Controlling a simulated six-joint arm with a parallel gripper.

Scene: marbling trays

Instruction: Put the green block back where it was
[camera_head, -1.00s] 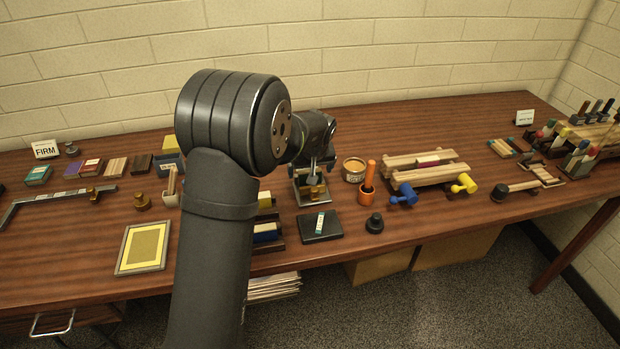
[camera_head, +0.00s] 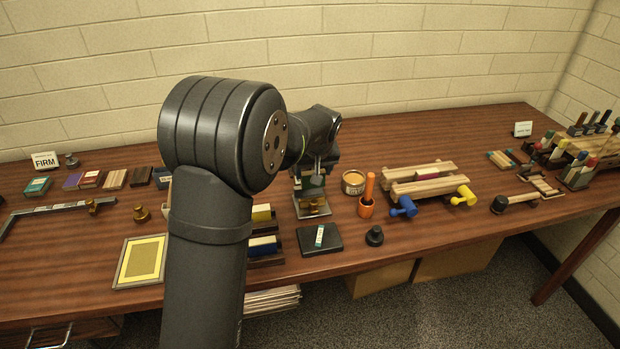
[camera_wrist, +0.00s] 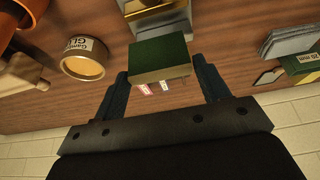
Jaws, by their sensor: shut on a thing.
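The green block (camera_wrist: 158,52) is between the fingers of my gripper (camera_wrist: 162,84) in the wrist view, shut on it. In the head view the green block (camera_head: 313,184) shows below my gripper (camera_head: 316,172), partly hidden by it. A metal stand with brass-coloured parts (camera_head: 312,208) is just beneath it on the table. I cannot tell whether the block touches the stand. The stand also shows past the block in the wrist view (camera_wrist: 150,8).
A round tin (camera_head: 353,182) and an orange pot (camera_head: 366,210) stand right of the stand. A dark pad (camera_head: 334,243) lies in front, with a black knob (camera_head: 374,236) beside it. A rack with yellow and blue blocks (camera_head: 266,258) is to the left, partly behind my arm.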

